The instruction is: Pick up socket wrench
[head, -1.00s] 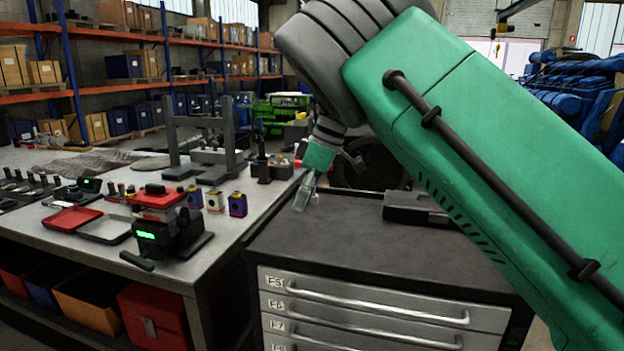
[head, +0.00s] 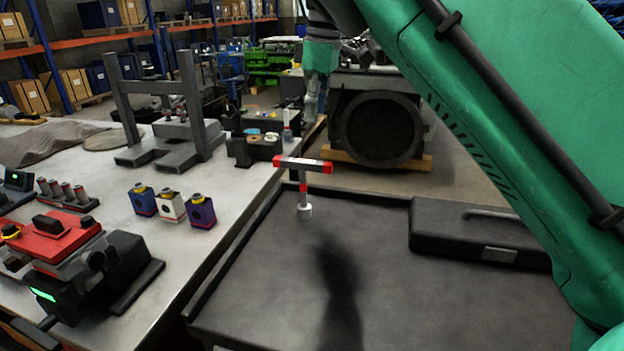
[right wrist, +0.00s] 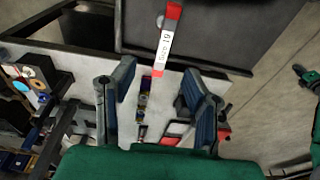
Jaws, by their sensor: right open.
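The socket wrench (head: 303,166) is a T-shaped tool with a red and white crossbar and a pale socket at its foot. It stands upright at the far left corner of the dark cabinet top (head: 250,305). In the right wrist view its labelled crossbar (right wrist: 167,40) lies just beyond the fingertips. My right gripper (head: 312,100) is above and behind the crossbar in the head view, apart from it in the picture. Its two fingers (right wrist: 158,68) are spread and empty. A green and dark part at the right edge of the wrist view seems to be my left gripper (right wrist: 306,76); its jaws are unclear.
A black case (head: 475,235) lies on the cabinet's right side. The workbench (head: 120,200) on the left holds a press frame (head: 188,100), several small coloured blocks and a red and black device (head: 75,255). The cabinet's middle is clear.

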